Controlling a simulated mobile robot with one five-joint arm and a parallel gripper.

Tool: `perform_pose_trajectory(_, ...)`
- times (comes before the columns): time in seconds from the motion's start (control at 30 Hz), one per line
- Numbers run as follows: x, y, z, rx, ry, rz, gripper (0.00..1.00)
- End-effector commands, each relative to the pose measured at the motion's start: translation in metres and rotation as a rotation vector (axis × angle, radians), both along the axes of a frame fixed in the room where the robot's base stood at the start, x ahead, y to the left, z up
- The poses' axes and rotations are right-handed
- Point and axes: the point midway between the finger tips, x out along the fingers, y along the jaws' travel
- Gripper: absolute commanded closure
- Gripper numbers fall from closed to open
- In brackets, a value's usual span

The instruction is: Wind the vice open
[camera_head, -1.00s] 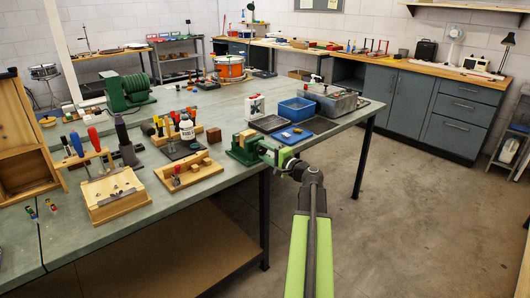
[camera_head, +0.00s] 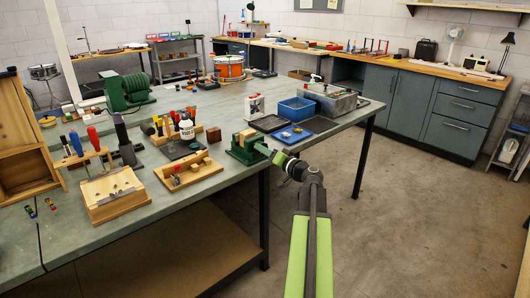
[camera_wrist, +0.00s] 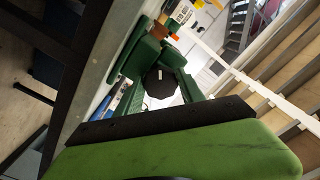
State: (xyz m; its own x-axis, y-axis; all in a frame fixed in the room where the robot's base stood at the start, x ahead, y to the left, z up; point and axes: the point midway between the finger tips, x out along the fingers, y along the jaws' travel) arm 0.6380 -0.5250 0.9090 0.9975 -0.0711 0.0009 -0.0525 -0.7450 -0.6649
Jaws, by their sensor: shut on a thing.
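The green vice (camera_head: 242,152) sits at the front edge of the bench, with a wood-coloured piece (camera_head: 247,134) at its jaws. In the wrist view the vice's dark green body (camera_wrist: 141,57) is ahead, with a dark round part (camera_wrist: 160,82) between two green bars. My gripper (camera_head: 274,155) is at the vice's front end, beyond the bench edge, and is shut on the vice handle. The handle itself is mostly hidden by my gripper. A light green and black part of my gripper fills the bottom of the wrist view. The jaw gap is too small to judge.
A wooden tray (camera_head: 205,172) with small parts stands left of the vice. A blue parts tray (camera_head: 292,137) and a blue bin (camera_head: 297,109) stand to its right. The floor (camera_head: 420,220) right of my arm is clear.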

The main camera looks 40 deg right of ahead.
Motion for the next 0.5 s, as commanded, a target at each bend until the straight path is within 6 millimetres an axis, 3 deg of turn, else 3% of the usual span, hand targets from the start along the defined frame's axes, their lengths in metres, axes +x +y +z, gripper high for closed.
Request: perform_pose_trajectory(0.5,0.0013,-0.0001,0.0005,-0.085,0.004,0.001,0.95)
